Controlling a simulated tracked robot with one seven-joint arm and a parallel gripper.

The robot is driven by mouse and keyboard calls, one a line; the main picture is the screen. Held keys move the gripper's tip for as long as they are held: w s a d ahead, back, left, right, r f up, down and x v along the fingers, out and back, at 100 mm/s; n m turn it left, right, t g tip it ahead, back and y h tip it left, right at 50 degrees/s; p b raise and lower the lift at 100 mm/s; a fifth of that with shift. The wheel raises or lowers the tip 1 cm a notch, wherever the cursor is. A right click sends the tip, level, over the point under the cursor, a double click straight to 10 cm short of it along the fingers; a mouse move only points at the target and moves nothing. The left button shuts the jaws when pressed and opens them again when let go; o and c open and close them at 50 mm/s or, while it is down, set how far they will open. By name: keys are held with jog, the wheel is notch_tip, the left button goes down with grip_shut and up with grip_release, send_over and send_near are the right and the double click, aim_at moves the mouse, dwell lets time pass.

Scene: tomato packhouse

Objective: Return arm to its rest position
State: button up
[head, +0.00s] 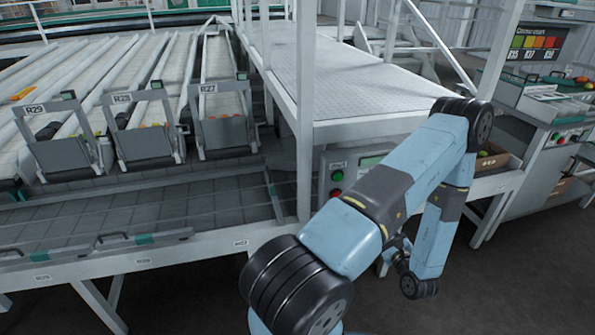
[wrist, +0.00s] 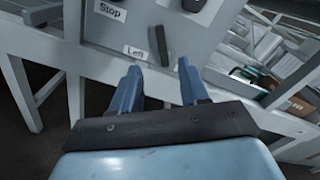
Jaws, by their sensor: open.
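My blue arm is folded in front of the packing line in the head view. Its upper link rises to a black elbow at the right and the forearm hangs down from there. My gripper shows in the wrist view (wrist: 158,78), with its two blue fingers apart and nothing between them. Beyond the fingertips is a grey control panel (wrist: 110,38) with labels reading "Stop" and "Left" and a dark lever-like handle (wrist: 163,45). I cannot tell from this view how far the fingertips are from the panel. In the head view the fingers are hidden behind the arm.
Sloping lanes with grey end gates, among them R27 (head: 223,133), lie at the left. A white platform (head: 345,80) stands behind my arm. Dark floor (head: 500,285) is clear at the lower right.

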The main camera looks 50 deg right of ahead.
jog(key=w+a+r+n+y, duration=0.4)
jog(key=w+r+y, duration=0.1)
jog(key=w+r, duration=0.15)
jog(key=w+a+r+n+t+y, duration=0.1)
jog(key=w+a+r+n+y, duration=0.25)
jog(key=w+r+y, duration=0.35)
jog(key=w+a+r+n+y, duration=0.3)
jog(key=w+r+n, duration=0.25)
jog(key=w, duration=0.35)
jog(key=w+a+r+n+g+y, duration=0.45)
jog(key=a+r, duration=0.25)
jog(key=a, duration=0.3)
jog(key=a+r+n+g+h, duration=0.1)
jog(key=a+r+n+g, duration=0.2)
jog(key=a, duration=0.3)
jog(key=s+a+r+n+g, duration=0.1)
jog(key=a+r+n+g, duration=0.25)
jog(key=a, duration=0.25)
jog(key=a+r+n+g+h, duration=0.1)
jog(key=a+r+n+g, duration=0.2)
jog(key=a, duration=0.3)
jog(key=s+a+r+n+t+h, duration=0.3)
jog(key=s+a+r+n+h, duration=0.4)
jog(key=a+r+n+h, duration=0.1)
notch_tip(320, 180, up, 3)
jog(key=shift+s+a+f+n, duration=0.1)
jog(key=shift+s+a+n, duration=0.3)
jog(key=shift+a, duration=0.1)
